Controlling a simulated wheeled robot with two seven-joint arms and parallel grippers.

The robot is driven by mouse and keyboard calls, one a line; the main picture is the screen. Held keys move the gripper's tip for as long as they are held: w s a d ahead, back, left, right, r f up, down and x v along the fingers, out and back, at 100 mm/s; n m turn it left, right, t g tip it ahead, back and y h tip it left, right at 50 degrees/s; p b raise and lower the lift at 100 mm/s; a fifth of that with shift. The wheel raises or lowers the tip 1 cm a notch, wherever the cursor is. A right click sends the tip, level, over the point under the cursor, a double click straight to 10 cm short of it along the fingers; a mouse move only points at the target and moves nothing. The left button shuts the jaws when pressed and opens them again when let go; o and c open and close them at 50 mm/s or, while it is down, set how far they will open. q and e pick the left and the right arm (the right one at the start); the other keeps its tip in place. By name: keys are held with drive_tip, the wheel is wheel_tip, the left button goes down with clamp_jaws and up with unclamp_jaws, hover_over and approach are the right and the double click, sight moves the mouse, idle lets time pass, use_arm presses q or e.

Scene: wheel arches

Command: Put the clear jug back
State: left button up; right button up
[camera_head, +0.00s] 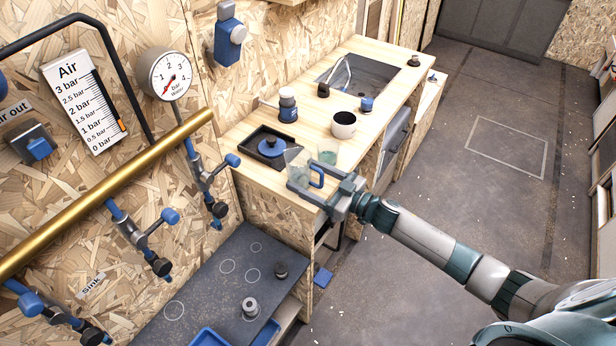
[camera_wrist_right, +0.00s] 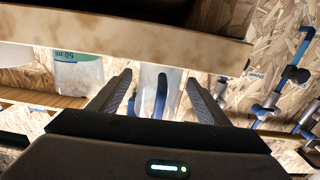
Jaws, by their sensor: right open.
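The clear jug (camera_head: 296,162) with a blue handle stands at the near end of the wooden counter, close to its front edge. My right gripper (camera_head: 338,194) is open at the jug's handle side, coming from the lower right. In the right wrist view the blue handle of the jug (camera_wrist_right: 160,92) shows between the two open fingers (camera_wrist_right: 160,95). I cannot tell whether a finger touches it. My left gripper is not in view.
A clear beaker (camera_head: 327,152) with a greenish tint stands close behind the jug. A black tray (camera_head: 250,163) with a blue-topped item lies left of it. A white cup (camera_head: 343,125), a blue-and-white jar (camera_head: 288,104) and a sink (camera_head: 358,72) are farther back on the counter (camera_head: 240,127).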

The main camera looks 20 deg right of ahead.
drive_tip(key=shift+r, duration=0.25)
drive_tip(key=shift+s+d+f, duration=0.2)
drive_tip(key=shift+s, duration=0.05)
drive_tip(key=b+v, duration=0.3)
drive_tip(key=v, duration=0.8)
drive_tip(key=shift+s+b, duration=0.15)
drive_tip(key=shift+b, duration=0.2)
drive_tip(key=shift+d+r, duration=0.1)
drive_tip(key=shift+d, duration=0.05)
